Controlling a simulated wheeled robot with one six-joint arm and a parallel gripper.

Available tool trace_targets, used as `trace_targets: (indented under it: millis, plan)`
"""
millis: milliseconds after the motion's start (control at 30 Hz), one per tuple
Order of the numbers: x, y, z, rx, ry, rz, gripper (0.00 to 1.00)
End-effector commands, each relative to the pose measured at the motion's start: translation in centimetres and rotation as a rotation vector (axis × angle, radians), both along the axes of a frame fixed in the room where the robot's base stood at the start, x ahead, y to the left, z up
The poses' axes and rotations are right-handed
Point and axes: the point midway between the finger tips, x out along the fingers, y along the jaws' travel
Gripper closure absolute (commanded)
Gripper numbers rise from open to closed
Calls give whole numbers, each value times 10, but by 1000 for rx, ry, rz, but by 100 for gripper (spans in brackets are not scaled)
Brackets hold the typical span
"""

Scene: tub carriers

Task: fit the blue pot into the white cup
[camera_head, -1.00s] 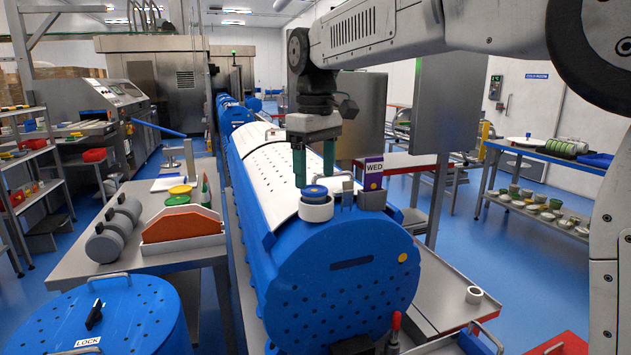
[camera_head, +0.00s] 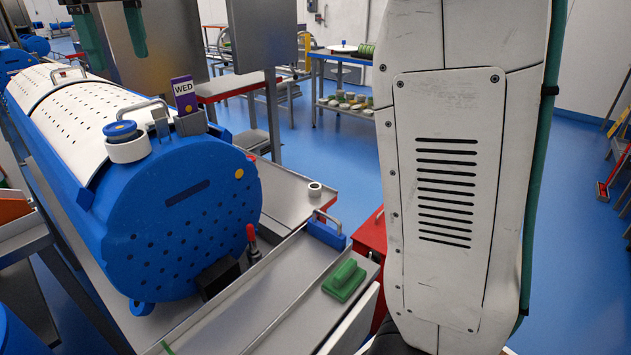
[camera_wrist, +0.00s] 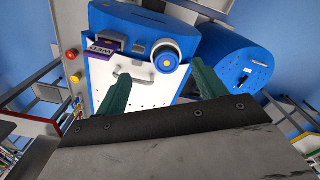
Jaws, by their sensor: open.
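The blue pot (camera_head: 120,130) sits upright in the mouth of the white cup (camera_head: 129,152), its blue top showing above the rim. How deep it reaches is hidden. The cup stands on top of a big blue perforated drum (camera_head: 185,225), near its front end. My gripper (camera_head: 116,62) is open and empty, its green fingers apart and clear above the pot and cup. In the wrist view the pot (camera_wrist: 166,57) and the cup (camera_wrist: 165,68) show beyond the gap between the fingers (camera_wrist: 160,78).
A purple box marked WED (camera_head: 184,95) and a metal handle (camera_head: 147,107) stand close beside the cup. A steel bench right of the drum bears a small white ring (camera_head: 314,189) and a green block (camera_head: 344,280). Blue floor lies free at centre right.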

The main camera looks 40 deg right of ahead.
Motion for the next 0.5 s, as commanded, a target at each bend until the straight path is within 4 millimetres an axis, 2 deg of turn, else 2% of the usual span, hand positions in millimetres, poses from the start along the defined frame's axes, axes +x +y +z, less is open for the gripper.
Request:
trace_targets:
  millis: [100, 267, 367, 500]
  plan:
    - [-43, -36, -12, 5, -15, -103, 30]
    - [-103, -78, -43, 13, -37, -249, 30]
    - [-142, -100, -70, 17, -50, -341, 30]
    - [-198, -124, -115, 25, -67, -467, 30]
